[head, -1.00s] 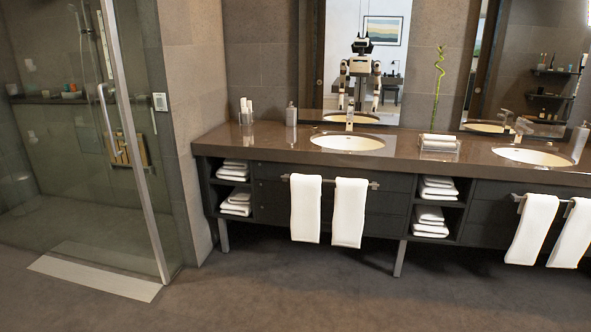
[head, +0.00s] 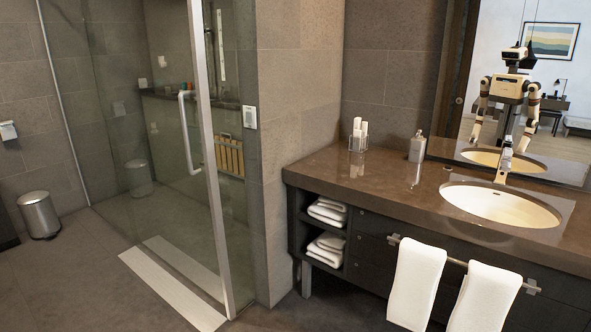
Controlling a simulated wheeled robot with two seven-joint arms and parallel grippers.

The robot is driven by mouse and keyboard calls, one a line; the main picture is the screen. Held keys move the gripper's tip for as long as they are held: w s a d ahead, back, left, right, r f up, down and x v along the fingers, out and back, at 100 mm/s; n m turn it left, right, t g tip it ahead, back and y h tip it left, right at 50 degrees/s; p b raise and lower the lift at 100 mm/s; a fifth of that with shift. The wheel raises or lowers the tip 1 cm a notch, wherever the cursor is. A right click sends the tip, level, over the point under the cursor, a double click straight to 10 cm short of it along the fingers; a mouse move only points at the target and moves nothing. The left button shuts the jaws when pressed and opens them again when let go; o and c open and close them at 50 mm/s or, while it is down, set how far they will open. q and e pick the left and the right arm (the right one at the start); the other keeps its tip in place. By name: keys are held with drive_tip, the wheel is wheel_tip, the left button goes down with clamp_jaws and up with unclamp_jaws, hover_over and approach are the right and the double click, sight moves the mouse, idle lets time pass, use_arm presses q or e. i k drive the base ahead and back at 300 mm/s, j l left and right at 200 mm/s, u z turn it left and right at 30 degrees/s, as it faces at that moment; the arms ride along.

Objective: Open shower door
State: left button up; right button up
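The glass shower door (head: 150,170) stands at the left of the head view and looks shut. Its metal edge frame (head: 212,165) runs down beside the tiled wall. A white vertical handle (head: 187,132) is fixed on the glass near that edge. Neither of my grippers shows directly in the head view. My reflection (head: 508,95) appears in the mirror with both arms hanging bent at the sides; the reflected grippers are too small to read.
A pale metal strip (head: 172,290) lies on the floor at the door's foot. A bin (head: 39,215) stands at the far left. The vanity counter (head: 400,195) with a sink (head: 500,204) and hanging towels (head: 416,285) fills the right. The floor before the shower is clear.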

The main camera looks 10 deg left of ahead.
sight(182, 94)
drive_tip(key=i+j+u, duration=0.2)
drive_tip(key=i+u, duration=0.3)
drive_tip(key=i+j+u, duration=0.1)
drive_tip(key=i+u, duration=0.35)
drive_tip(key=i+l+u, duration=0.1)
drive_tip(key=i+u, duration=0.4)
drive_tip(key=k, duration=0.1)
